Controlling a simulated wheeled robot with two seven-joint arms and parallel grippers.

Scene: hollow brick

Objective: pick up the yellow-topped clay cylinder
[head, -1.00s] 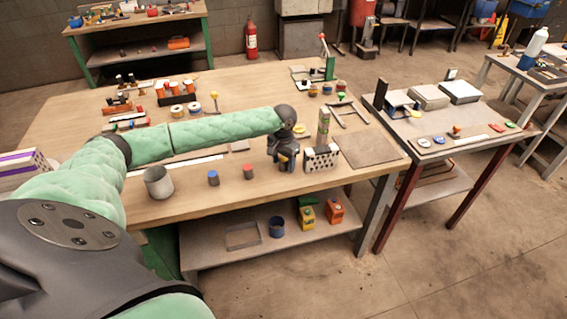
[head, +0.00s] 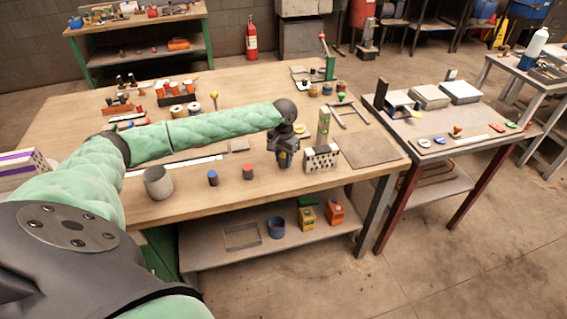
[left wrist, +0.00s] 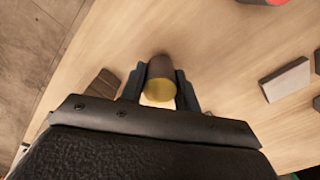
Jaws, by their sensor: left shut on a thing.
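My left gripper (head: 284,160) is just above the front of the wooden table, left of the pale block with holes. In the left wrist view its two fingers are shut on the yellow-topped clay cylinder (left wrist: 159,88). The yellow end faces the wrist camera and the dark brown body shows beyond it. In the head view the cylinder is mostly hidden by my gripper, and any gap under it is too small to judge. My right gripper does not show.
A red-topped cylinder (head: 248,172), a blue-topped cylinder (head: 213,179) and a metal cup (head: 158,183) stand left of my gripper. The pale block with holes (head: 321,159) stands close on its right. A flat grey-brown board (head: 368,150) lies farther right.

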